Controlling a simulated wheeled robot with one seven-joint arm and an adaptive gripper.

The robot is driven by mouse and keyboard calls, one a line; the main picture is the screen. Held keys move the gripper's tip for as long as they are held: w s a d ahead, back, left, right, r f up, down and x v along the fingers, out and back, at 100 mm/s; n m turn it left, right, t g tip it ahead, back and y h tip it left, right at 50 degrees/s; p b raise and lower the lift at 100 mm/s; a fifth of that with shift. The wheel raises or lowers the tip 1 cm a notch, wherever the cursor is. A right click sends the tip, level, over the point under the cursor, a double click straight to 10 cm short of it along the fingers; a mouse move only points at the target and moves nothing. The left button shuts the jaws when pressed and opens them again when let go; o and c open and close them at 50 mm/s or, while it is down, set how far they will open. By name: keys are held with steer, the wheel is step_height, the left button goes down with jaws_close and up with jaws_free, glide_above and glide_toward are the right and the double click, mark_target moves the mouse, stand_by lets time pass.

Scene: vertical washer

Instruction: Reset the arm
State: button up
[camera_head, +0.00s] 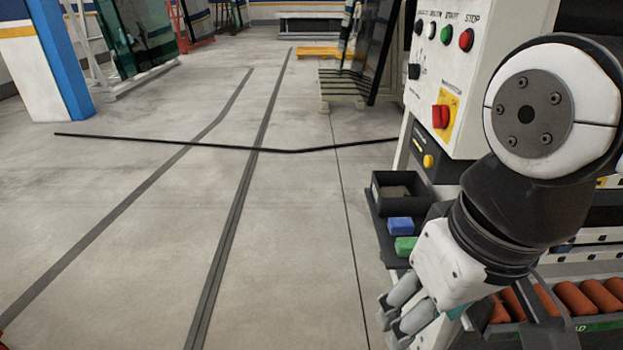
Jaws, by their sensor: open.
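My arm reaches in from the right of the head view, bent, in front of the white control panel. My gripper (389,325) is at the lower middle-right, pointing down and to the left, with its two grey fingers apart. I see nothing between the fingers. It is left of a rack of orange-brown rollers and below a small dark shelf.
The control panel (450,75) has several buttons and a red knob on yellow. The dark shelf (385,235) holds a black bin (380,187), a blue block (400,226) and a green block (405,245). Orange-brown rollers (575,298) lie right. Open floor (110,240) fills the left.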

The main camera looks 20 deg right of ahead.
step_height(320, 180, up, 13)
steer(key=t+p, duration=0.2)
steer(key=p, duration=0.9)
steer(key=shift+d, duration=0.2)
steer(key=shift+w+f, duration=0.1)
steer(key=shift+c, duration=0.2)
stand_by(0.8)
